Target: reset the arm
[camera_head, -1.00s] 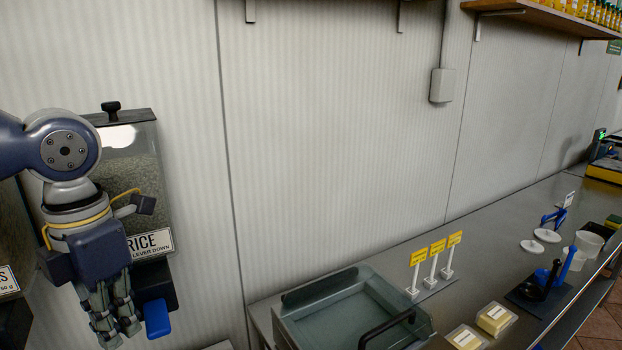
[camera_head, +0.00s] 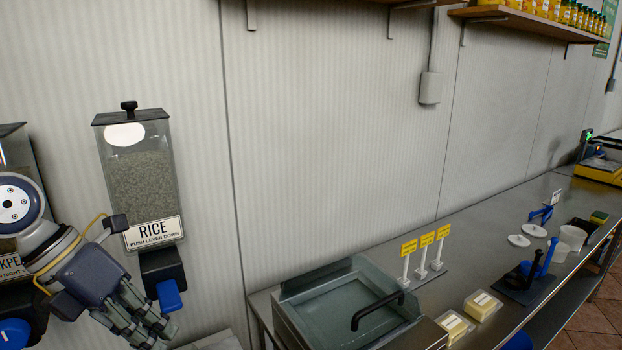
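My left arm comes in at the lower left, and my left gripper (camera_head: 158,330) points down and to the right, in front of the wall. Its fingers lie close together, but I cannot tell whether they are open or shut. I see nothing held in it. The rice dispenser (camera_head: 143,185) hangs on the wall just above and behind it, with its blue lever (camera_head: 169,295) close to the fingers in the picture. I cannot tell whether they touch. My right gripper is out of view.
Another dispenser (camera_head: 18,155) stands partly behind my arm, with a blue lever (camera_head: 14,333). A steel counter (camera_head: 470,250) runs along the wall with a glass-lidded case (camera_head: 340,310), yellow signs (camera_head: 426,240), packaged blocks (camera_head: 483,304) and blue-handled tools (camera_head: 535,265). A shelf (camera_head: 520,18) holds several jars.

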